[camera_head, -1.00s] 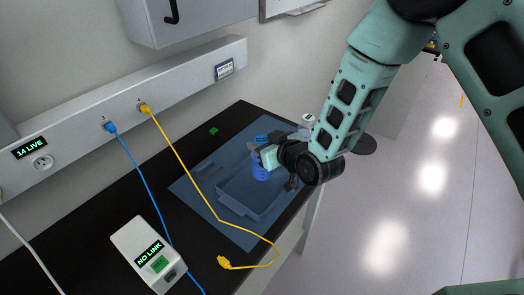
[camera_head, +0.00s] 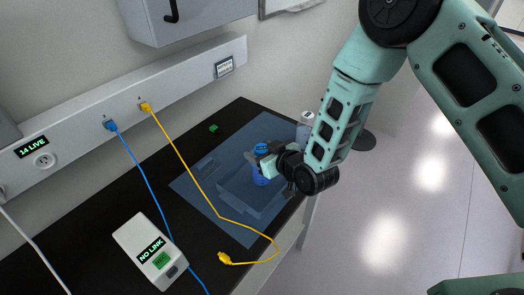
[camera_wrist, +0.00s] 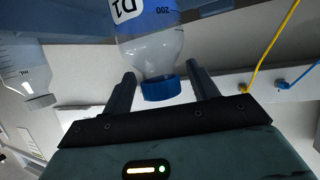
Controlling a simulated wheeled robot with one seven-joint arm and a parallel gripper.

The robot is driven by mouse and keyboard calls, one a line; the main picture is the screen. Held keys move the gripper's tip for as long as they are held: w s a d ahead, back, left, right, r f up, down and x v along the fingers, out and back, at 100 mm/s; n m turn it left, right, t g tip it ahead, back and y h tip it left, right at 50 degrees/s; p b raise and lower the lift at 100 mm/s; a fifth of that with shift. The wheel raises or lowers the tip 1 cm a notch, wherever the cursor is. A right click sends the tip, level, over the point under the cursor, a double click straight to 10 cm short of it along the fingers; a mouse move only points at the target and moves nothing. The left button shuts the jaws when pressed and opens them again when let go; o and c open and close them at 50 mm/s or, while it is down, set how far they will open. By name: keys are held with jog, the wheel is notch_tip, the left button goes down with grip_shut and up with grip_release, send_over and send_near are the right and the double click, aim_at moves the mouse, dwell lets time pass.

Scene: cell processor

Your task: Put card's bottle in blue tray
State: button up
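A white NO LINK box (camera_head: 149,252) sits front left. Blue (camera_head: 150,195) and yellow (camera_head: 180,160) cables cross the black bench (camera_head: 95,225). A small green piece (camera_head: 213,128) lies behind.

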jog(key=shift+r, duration=0.2)
jog(key=shift+s+d, duration=0.15)
jog(key=shift+s, duration=0.1)
jog(key=s+d+r+g+h+b, duration=0.1)
jog(key=s+d+r+g+h, duration=0.1)
jog(key=s, duration=0.8)
jog(key=s+d+r+g+h+b, duration=0.1)
jog(key=s+d+r+g+h, duration=0.2)
jog(key=s, duration=0.7)
jog(key=s+d+r+g+h+b, duration=0.2)
jog(key=s+d+r+g, duration=0.3)
jog(key=s+d+r, duration=0.3)
jog(key=s+r, duration=0.1)
jog(key=s, duration=0.1)
jog(key=shift+s+d+r+g+h, duration=0.2)
jog(key=shift+s+r+g+h, duration=0.1)
jog(key=shift+g, duration=0.1)
jog(key=shift+f, duration=0.1)
